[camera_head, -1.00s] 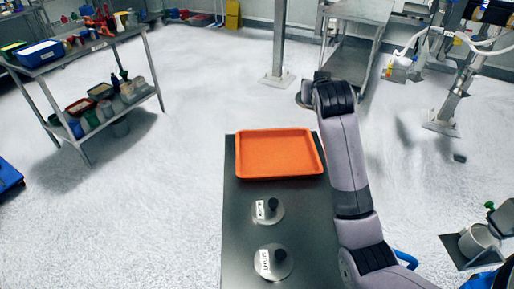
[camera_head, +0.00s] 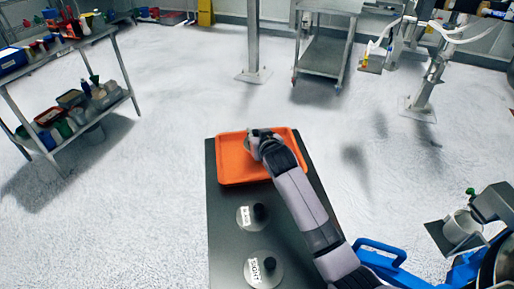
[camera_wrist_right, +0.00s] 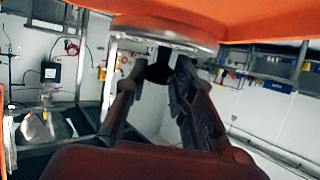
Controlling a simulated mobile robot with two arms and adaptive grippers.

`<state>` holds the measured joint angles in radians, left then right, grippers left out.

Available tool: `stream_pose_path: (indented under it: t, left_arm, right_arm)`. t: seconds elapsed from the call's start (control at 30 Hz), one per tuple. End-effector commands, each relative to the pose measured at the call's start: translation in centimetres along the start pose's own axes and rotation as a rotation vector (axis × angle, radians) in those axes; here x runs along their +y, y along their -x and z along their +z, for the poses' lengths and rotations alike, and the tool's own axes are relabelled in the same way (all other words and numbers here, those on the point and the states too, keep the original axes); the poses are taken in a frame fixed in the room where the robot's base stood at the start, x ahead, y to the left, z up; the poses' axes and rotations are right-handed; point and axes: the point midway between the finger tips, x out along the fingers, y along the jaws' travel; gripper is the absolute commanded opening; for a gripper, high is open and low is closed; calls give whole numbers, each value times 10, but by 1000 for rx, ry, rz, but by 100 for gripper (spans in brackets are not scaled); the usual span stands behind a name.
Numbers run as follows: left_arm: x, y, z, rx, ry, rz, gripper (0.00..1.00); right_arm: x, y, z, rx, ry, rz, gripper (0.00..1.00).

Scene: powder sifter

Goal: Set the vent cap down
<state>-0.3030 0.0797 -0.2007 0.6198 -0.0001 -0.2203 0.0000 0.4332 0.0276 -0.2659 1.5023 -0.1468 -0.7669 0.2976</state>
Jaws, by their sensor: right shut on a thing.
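The vent cap (camera_wrist_right: 165,34), a round metal disc with a black knob, is between the fingers of my right gripper (camera_wrist_right: 158,75) in the right wrist view. The fingers are shut on the knob. The orange tray (camera_wrist_right: 260,14) fills the top of that view, right against the disc; I cannot tell if they touch. In the head view my right gripper (camera_head: 258,137) is over the left-middle of the orange tray (camera_head: 232,172), and my own wrist mostly hides the cap. My left gripper is not in view.
The tray lies at the far end of a dark table (camera_head: 222,225). Two round lids with black knobs, one labelled SIGHT (camera_head: 262,270) and one with an unclear label (camera_head: 247,218), lie nearer. A blue-handled object (camera_head: 382,250) is right of my arm. A shelf (camera_head: 70,115) stands left.

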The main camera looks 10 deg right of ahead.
Motion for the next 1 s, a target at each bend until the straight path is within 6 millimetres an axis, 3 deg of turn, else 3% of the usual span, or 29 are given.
stream_pose_path:
  t: [0.43,0.87,0.9,1.0]
  left_arm:
    - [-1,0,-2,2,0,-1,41]
    - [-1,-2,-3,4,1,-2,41]
    - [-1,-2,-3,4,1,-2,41]
    - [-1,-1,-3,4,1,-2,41]
  right_arm:
    - [0,-20,48,0,0,0,0]
    - [0,-23,55,2,-1,0,0]
    - [0,-23,55,1,-1,0,24]
    - [0,-23,55,1,0,0,31]
